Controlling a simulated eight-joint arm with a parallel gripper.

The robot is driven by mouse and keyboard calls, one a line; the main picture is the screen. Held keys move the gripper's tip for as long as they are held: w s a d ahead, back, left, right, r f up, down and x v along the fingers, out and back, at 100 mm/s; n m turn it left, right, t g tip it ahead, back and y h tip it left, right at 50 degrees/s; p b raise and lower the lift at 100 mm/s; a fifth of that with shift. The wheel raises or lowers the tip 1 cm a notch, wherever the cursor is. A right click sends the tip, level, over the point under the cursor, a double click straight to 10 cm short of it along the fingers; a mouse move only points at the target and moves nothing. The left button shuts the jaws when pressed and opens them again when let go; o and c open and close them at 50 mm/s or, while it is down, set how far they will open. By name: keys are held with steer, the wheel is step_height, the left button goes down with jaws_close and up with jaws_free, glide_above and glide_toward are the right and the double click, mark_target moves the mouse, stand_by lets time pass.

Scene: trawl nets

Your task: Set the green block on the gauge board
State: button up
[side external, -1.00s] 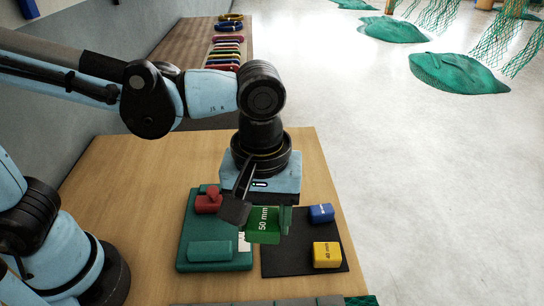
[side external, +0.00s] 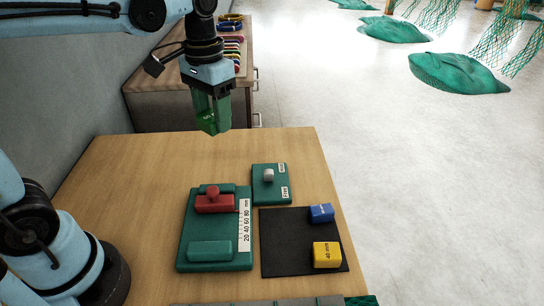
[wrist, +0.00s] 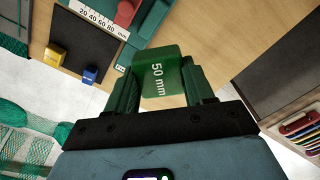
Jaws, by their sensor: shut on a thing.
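My gripper (side external: 211,108) is shut on the green block (side external: 208,121) and holds it high, beyond the far edge of the wooden table as seen in the side view. In the wrist view the green block (wrist: 160,72), marked 50 mm, sits between the two fingers of my gripper (wrist: 160,86). The gauge board (side external: 215,258) is a green board lying on the table, with a white scale marked 20 40 60 80 mm on its right side. It carries a red block with a knob (side external: 214,203) and a green bar (side external: 210,250). The held block is well apart from it.
A black mat (side external: 285,245) right of the gauge board holds a blue block (side external: 321,213) and a yellow block (side external: 327,254). A small green board (side external: 270,196) with a grey knob lies above the mat. A cabinet (side external: 160,110) with coloured items stands behind. The table's left part is clear.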

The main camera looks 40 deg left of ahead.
mark_target(214, 230)
stand_by(0.4)
steer(key=s+d+f+n, duration=0.5)
steer(key=s+d+n, duration=0.3)
steer(key=s+n, duration=0.15)
steer(key=shift+m, duration=0.25)
steer(key=shift+s+d+f, duration=0.1)
steer(key=shift+d+f, duration=0.05)
steer(key=shift+f, duration=4.7)
steer(key=shift+f, duration=0.3)
steer(key=o, duration=1.1)
steer(key=shift+o, duration=0.2)
steer(key=shift+r, duration=0.1)
step_height(214, 230, up, 12)
